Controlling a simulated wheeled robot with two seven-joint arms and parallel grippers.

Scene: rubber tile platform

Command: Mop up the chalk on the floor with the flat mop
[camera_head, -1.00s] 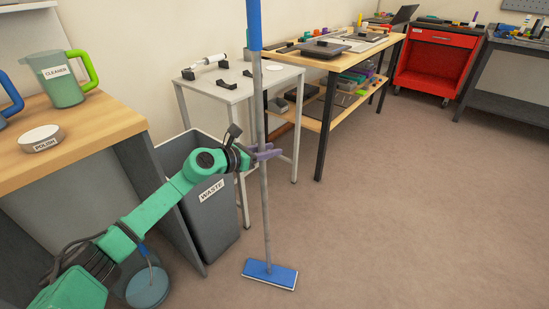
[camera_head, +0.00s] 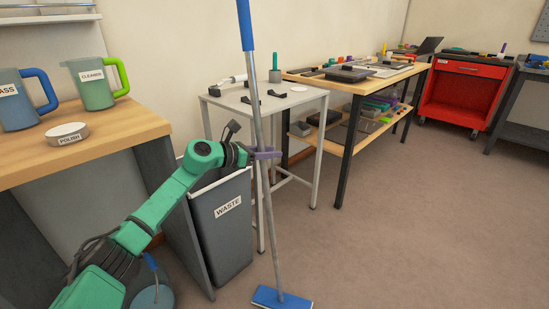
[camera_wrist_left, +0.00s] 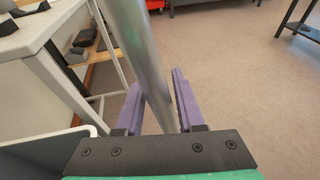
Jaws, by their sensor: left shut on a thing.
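The flat mop stands nearly upright, with a blue grip at the top, a grey metal pole (camera_head: 268,200) and a blue flat head (camera_head: 281,298) low in the head view. My left gripper (camera_head: 266,153) is shut on the pole about midway up. In the left wrist view the pole (camera_wrist_left: 140,50) passes between the purple fingers (camera_wrist_left: 158,105). The mop leans slightly, its top to the left of its head. No chalk shows on the visible floor. My right gripper is not in view.
A grey waste bin (camera_head: 225,235) stands beside the mop, left of the pole. A wooden bench (camera_head: 110,140) with jugs is at left. A small grey table (camera_head: 270,100) and a workbench (camera_head: 375,80) stand behind. Brown floor (camera_head: 430,230) at right is clear.

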